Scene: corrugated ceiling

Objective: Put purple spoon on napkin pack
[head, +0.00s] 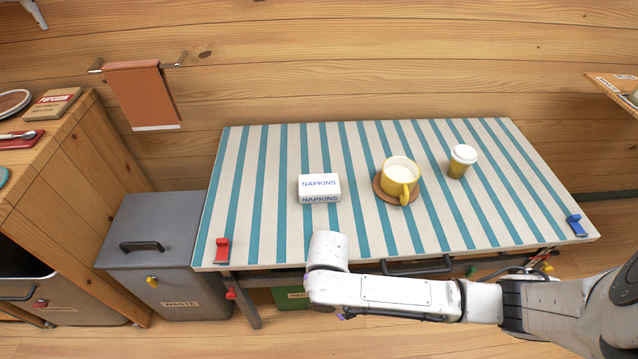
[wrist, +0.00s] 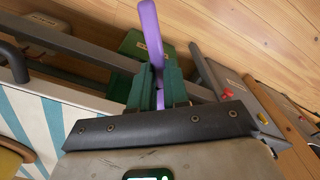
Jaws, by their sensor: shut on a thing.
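The napkin pack (head: 319,187) is a white box marked NAPKINS, lying on the striped table left of its middle. My gripper (wrist: 159,88) has green fingers and is shut on the purple spoon (wrist: 150,35), which sticks out beyond the fingertips in the wrist view. In the head view my arm reaches in from the right, and its end is in front of the table's near edge, below the napkin pack. A tiny bit of purple shows under the arm's end there; the fingers are hidden.
The striped table (head: 262,215) also bears a yellow mug (head: 398,178) on a brown coaster and a lidded cup (head: 461,162). A red clamp (head: 222,250) and a blue clamp (head: 576,225) sit at its near corners. A grey waste bin (head: 160,250) stands to the left.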

